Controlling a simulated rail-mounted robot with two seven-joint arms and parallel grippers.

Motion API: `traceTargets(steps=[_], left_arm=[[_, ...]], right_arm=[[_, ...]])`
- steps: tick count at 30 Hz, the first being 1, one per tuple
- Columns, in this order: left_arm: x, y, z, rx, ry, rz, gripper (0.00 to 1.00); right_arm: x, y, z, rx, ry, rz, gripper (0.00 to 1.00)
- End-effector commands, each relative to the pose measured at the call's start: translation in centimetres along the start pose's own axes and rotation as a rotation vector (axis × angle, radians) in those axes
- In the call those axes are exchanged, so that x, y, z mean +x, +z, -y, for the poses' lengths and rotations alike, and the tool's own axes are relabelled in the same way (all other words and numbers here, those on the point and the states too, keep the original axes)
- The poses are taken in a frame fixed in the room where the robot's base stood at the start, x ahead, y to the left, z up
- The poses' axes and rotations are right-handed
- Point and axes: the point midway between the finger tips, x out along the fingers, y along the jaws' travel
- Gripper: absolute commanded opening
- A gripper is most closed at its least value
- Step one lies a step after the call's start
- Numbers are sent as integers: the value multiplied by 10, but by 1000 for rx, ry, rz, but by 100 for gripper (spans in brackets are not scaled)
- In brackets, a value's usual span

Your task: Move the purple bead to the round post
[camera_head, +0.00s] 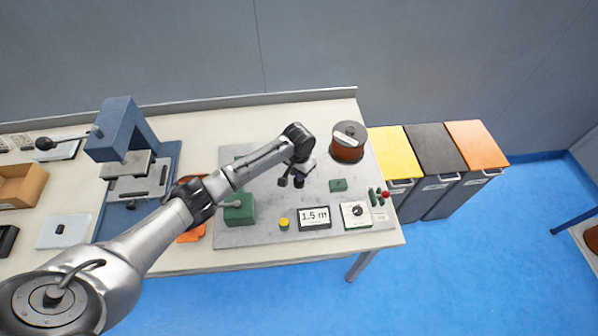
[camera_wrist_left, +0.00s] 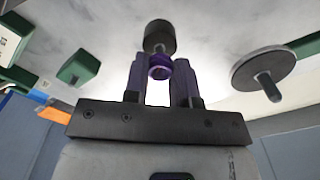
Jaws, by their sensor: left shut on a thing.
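My left gripper (camera_head: 291,182) is over the grey plate on the workbench, between the green housing and the copper spool. In the left wrist view its fingers (camera_wrist_left: 160,80) are shut on the purple bead (camera_wrist_left: 160,66), a small ring. A dark round piece with a grey stem (camera_wrist_left: 160,38) stands right beyond the bead; I cannot tell whether they touch. A dark disc with a short round pin (camera_wrist_left: 262,72) is to the right, apart from the bead. I cannot tell for certain which is the round post. My right gripper is not in view.
On the plate (camera_head: 255,236) are a green block (camera_head: 338,185), copper spool (camera_head: 348,147), length display (camera_head: 314,217), dial box (camera_head: 355,214), yellow button (camera_head: 283,223) and green housing (camera_head: 240,210). A blue press (camera_head: 125,130) stands left. Yellow, black and orange bins stand right.

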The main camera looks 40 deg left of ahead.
Motion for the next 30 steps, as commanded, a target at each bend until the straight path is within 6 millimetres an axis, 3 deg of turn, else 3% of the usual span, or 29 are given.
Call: traceTargets(steps=[30], left_arm=[[11,0,0,0,0,1,3]], right_arm=[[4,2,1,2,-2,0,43]])
